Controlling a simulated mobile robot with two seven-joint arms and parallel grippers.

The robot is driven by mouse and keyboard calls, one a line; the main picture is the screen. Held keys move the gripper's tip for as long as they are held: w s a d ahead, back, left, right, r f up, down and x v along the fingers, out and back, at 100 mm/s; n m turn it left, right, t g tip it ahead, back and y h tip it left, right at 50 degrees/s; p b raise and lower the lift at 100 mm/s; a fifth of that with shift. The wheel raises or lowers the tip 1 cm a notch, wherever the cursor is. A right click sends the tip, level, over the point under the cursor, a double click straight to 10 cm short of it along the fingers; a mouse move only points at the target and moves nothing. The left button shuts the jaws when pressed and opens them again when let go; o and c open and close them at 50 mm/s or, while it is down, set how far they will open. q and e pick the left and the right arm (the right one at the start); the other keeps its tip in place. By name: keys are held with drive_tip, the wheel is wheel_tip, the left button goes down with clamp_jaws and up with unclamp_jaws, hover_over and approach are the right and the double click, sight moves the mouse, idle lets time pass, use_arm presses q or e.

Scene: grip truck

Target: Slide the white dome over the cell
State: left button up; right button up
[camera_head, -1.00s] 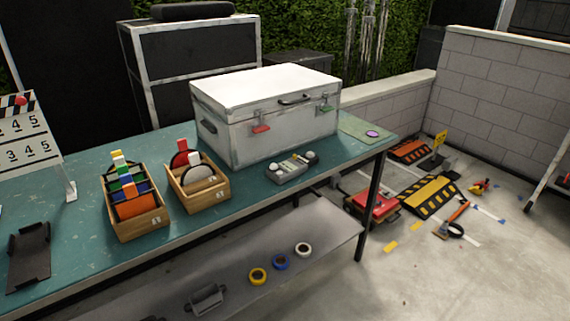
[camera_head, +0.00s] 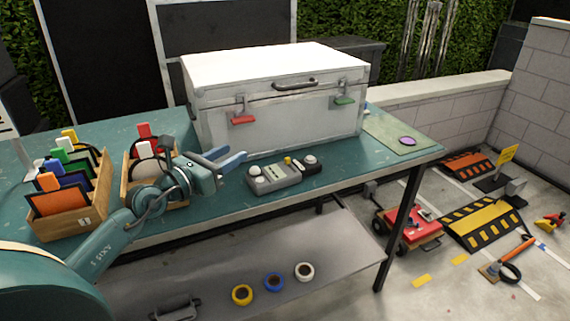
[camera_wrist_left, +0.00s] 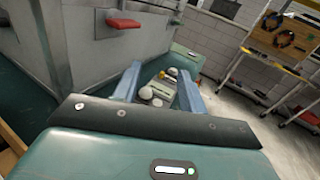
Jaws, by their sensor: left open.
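A grey meter (camera_head: 278,180) lies near the front edge of the teal table. A white dome (camera_head: 255,171) sits at its left end, and a second white round piece (camera_head: 309,160) sits on a dark part at its right end. I cannot tell which one covers the cell. A small yellow knob (camera_head: 287,160) stands between them. My left gripper (camera_head: 228,157) is open and empty, to the left of the meter and apart from it. In the left wrist view the meter (camera_wrist_left: 158,92) shows between and beyond the open fingers. My right gripper is not in view.
A large white case (camera_head: 280,105) with a red and a green latch stands behind the meter. Wooden boxes of coloured cards (camera_head: 75,220) stand at the left, one partly behind my arm. A green mat (camera_head: 405,138) lies at the right. A lower shelf (camera_head: 225,255) holds tape rolls.

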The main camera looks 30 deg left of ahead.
use_arm(q)
drive_tip(key=b, duration=0.5)
approach(252, 169)
drive_tip(key=w, duration=0.3)
drive_tip(key=shift+w+d+f+m, duration=0.1)
drive_tip(key=shift+d+f+m, duration=0.2)
drive_tip(key=shift+d+f, duration=0.1)
drive_tip(key=shift+w+d+r+p, duration=0.1)
drive_tip(key=shift+w+r+p, duration=0.25)
drive_tip(key=shift+w+r, duration=0.2)
drive_tip(key=x, duration=0.5)
drive_tip(key=shift+s+f, duration=0.1)
drive_tip(key=shift+x, duration=0.85)
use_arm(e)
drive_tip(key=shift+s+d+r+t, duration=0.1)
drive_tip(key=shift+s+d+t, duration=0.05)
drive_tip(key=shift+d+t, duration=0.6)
use_arm(q)
drive_tip(key=shift+c, duration=0.2)
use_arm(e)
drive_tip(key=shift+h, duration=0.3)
use_arm(q)
clamp_jaws()
